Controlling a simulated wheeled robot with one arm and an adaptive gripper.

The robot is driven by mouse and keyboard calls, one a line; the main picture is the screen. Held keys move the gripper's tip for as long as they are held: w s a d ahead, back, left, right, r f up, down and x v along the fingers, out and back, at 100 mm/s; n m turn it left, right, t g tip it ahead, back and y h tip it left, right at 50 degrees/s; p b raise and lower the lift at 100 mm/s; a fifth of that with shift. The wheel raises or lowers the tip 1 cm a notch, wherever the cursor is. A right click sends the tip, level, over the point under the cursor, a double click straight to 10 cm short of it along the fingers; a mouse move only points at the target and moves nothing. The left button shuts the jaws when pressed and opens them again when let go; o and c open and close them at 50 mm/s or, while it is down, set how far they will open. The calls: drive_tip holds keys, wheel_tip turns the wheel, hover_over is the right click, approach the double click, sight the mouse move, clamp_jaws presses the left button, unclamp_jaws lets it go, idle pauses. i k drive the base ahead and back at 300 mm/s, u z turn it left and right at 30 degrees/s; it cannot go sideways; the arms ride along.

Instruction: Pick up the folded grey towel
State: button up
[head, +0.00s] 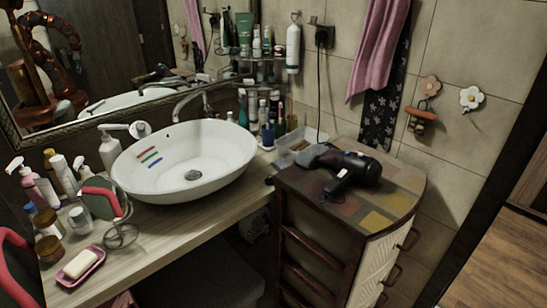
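A small grey soft-looking bundle (309,156), which may be the folded grey towel, lies on the patterned top of a dark wooden cabinet (386,219). It is at the back left of the top, right beside a black hair dryer (357,168); I cannot tell whether they touch. Its folds are too small to make out. I cannot make out my gripper in the head view.
Left of the cabinet, a wooden counter (190,236) carries a white basin (190,160), several bottles, a soap dish (80,267) and a red-rimmed round thing (104,198). A clear tray (300,138) sits behind the bundle. Pink towels (377,45) hang above. The cabinet's front right top is clear.

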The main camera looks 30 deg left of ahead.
sight(308, 158)
drive_tip(key=u, duration=0.95)
drive_tip(key=i, duration=0.65)
drive_tip(key=u, duration=2.05)
